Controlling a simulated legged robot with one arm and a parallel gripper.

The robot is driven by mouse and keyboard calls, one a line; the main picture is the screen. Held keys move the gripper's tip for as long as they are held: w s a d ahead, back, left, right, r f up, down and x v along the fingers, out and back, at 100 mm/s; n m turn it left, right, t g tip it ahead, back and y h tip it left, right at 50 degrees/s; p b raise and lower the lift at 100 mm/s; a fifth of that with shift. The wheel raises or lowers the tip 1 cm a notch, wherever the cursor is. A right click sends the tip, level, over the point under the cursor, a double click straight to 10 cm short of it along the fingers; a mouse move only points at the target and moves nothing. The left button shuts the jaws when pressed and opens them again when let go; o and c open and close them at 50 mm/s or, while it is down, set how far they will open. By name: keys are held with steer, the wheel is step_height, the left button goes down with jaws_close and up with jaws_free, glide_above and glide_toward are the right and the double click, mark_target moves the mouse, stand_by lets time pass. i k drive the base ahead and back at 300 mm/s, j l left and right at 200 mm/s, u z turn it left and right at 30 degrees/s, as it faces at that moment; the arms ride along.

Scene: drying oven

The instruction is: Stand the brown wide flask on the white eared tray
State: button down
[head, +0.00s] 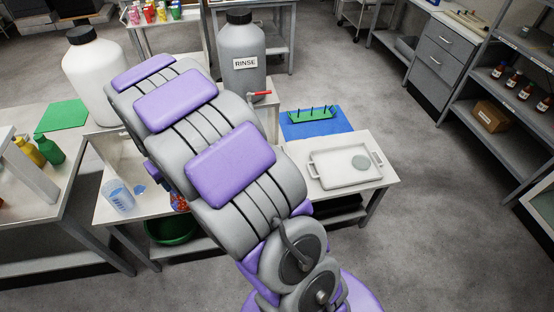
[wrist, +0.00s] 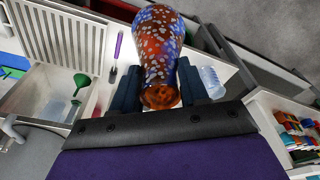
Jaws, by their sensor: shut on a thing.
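The flask (wrist: 160,45) is brown-orange with white and blue speckles, wide-bodied, with a narrower neck and a flared end. In the wrist view my gripper (wrist: 158,88) has its two dark fingers on either side of it, shut on it near the flared end. In the head view my arm hides the gripper, and only a small speckled patch of the flask (head: 180,203) shows beside the arm. The white eared tray (head: 330,174) lies on the white table to the right of my arm.
A blue mat (head: 330,131) with a green pegged rack (head: 311,115) lies behind the tray. A grey RINSE bottle (head: 240,50) and a white jug (head: 95,75) stand farther back. A beaker with blue liquid (head: 118,197) stands left of my arm. The tray's left part is bare.

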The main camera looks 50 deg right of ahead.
mark_target(332, 168)
steer(key=k+l+u, duration=0.1)
steer(key=l, duration=0.35)
steer(key=k+l+u, duration=0.1)
steer(key=l, duration=0.35)
steer(key=k+l+u, duration=0.1)
steer(key=l, duration=0.3)
steer(key=k+l+u, duration=0.1)
steer(key=l, duration=0.35)
steer(key=k+l+u, duration=0.1)
steer(key=k+l, duration=0.2)
steer(key=k+l+u, duration=0.1)
steer(key=l, duration=0.35)
steer(key=k, duration=0.05)
